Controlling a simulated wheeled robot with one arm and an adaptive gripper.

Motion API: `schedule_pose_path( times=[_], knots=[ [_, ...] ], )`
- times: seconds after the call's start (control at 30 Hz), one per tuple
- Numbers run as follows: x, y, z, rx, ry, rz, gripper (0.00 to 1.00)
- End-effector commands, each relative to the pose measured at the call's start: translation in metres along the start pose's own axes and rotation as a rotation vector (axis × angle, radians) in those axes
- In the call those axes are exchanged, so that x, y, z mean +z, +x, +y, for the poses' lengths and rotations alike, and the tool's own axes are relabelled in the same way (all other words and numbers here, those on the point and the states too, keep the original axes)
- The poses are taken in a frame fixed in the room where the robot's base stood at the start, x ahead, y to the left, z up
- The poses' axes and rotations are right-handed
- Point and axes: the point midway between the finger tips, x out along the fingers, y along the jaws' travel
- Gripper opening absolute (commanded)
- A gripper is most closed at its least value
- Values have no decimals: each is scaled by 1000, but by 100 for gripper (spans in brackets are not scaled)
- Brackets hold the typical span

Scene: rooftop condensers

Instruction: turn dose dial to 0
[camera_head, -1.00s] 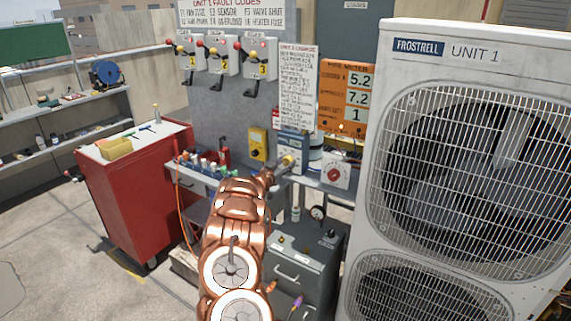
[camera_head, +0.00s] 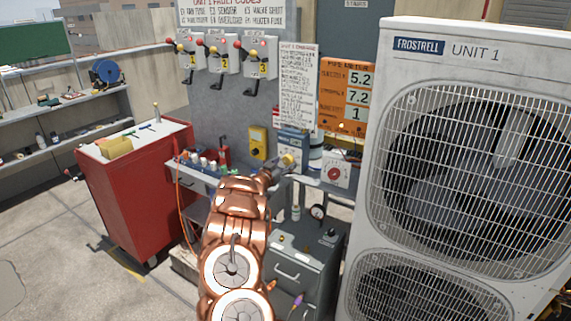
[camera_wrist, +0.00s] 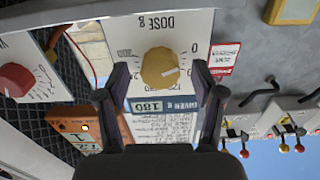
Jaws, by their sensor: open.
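The yellow dose dial (camera_wrist: 160,68) sits on a white panel (camera_wrist: 145,32) marked DOSE g, which appears upside down in the wrist view. A pale pointer mark on the dial points right and slightly down in that view; the exact reading is too small to tell. A dark label (camera_wrist: 155,105) by the dial reads GIVEN g 180. My gripper (camera_wrist: 161,74) is open, with one finger on each side of the dial; contact is unclear. In the head view the dial (camera_head: 288,160) shows at the end of my gripper (camera_head: 277,167), which partly covers the panel.
A white box with a red knob (camera_head: 334,173) stands right of the dose panel; the knob also shows at left in the wrist view (camera_wrist: 15,80). A yellow meter (camera_head: 257,142) hangs to the left. Lever switches (camera_head: 222,58) are above. The large condenser (camera_head: 460,70) bounds the right side.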

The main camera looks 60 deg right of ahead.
Motion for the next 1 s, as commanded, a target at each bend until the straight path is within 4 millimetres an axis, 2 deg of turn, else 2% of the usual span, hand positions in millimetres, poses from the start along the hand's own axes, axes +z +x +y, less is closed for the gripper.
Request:
schedule_pose_path(
  times=[0.7,1.0],
  knots=[
    [0,-90,-1,-3,1,-1,68],
    [0,-108,0,-2,0,0,68]
  ],
)
